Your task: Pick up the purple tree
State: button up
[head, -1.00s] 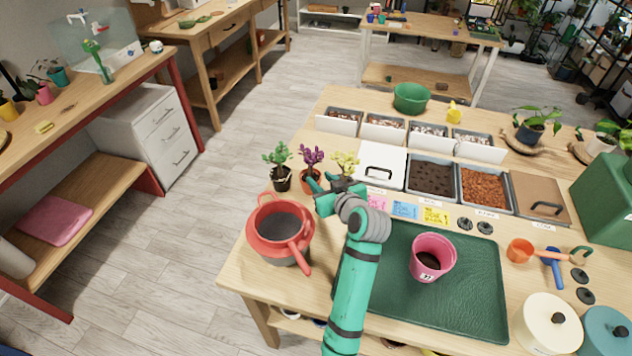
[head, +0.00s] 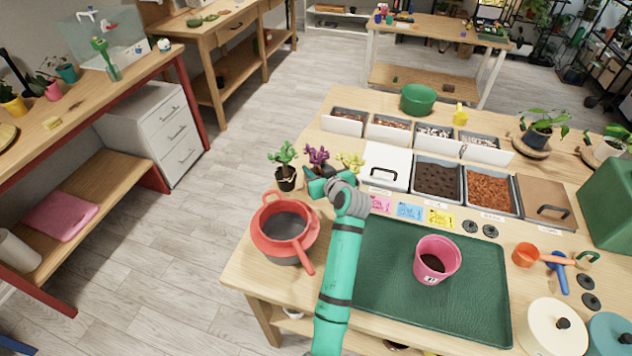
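The purple tree (head: 317,157) is a small plant with purple leaves at the left back of the potting table, between a green tree (head: 284,158) and a yellow tree (head: 350,162). Its foliage shows above my gripper (head: 315,182); its pot is hidden behind the gripper. My teal gripper is at the purple tree's pot, on the near side in this view. The fingers are small and partly overlapped, so I cannot tell whether they are open, or touching the pot.
A pink pot (head: 437,260) sits on a green tray (head: 480,315) to the right. A white-lidded bin (head: 388,160) stands right of the yellow tree. Small note cards (head: 410,211) lie below the bins.

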grip_shut()
jog(key=shift+r, duration=0.1)
jog(key=shift+r, duration=0.5)
notch_tip(320, 180, up, 2)
jog(key=shift+r, duration=0.2)
jog(key=s+d+r, duration=0.1)
jog(key=s+r, duration=0.8)
jog(key=s, duration=0.5)
jog(key=shift+d+r, duration=0.15)
jog(key=shift+r, duration=0.05)
